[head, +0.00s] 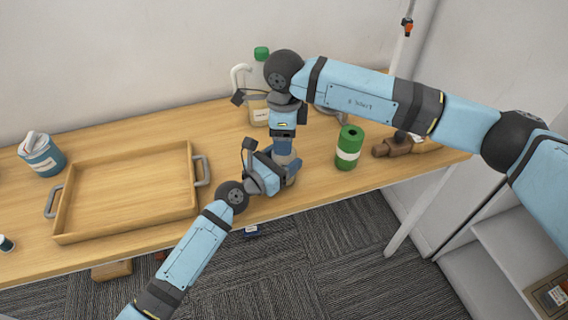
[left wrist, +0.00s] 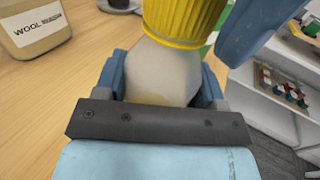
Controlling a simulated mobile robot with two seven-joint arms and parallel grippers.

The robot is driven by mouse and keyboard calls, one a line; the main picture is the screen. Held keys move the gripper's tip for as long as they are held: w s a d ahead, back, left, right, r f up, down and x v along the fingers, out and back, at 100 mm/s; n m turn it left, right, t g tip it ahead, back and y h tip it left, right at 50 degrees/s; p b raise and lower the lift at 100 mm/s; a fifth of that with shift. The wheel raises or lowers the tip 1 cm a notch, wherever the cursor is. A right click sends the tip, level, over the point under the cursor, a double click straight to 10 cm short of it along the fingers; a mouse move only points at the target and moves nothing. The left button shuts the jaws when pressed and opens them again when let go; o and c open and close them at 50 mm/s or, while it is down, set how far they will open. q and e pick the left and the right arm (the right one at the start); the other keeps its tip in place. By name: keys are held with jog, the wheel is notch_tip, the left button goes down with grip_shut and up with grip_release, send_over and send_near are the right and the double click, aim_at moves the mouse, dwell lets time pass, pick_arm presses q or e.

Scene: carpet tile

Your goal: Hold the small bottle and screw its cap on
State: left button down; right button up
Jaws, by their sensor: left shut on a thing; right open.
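The small bottle (left wrist: 160,72) is pale cream and stands between the blue fingers of my left gripper (left wrist: 160,88), which is shut on it. In the head view my left gripper (head: 284,172) is near the table's front edge. A ribbed yellow cap (left wrist: 185,22) sits at the bottle's top; how far it is screwed on cannot be told. My right gripper (head: 284,146) points down from above, directly over the bottle, and is open. One blue finger of it shows beside the cap in the left wrist view. The grippers mostly hide bottle and cap in the head view.
A wooden tray (head: 70,226) with grey handles lies to the left. A green can (head: 348,148) stands close to the right of the grippers. The table's front edge is close.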

jog(key=shift+c, duration=0.4)
jog(key=c, duration=0.9)
jog(key=o, duration=1.1)
jog(key=shift+r, duration=0.15)
notch_tip(320, 180, up, 12)
pick_arm(q)
jog(key=shift+c, duration=0.7)
grip_release()
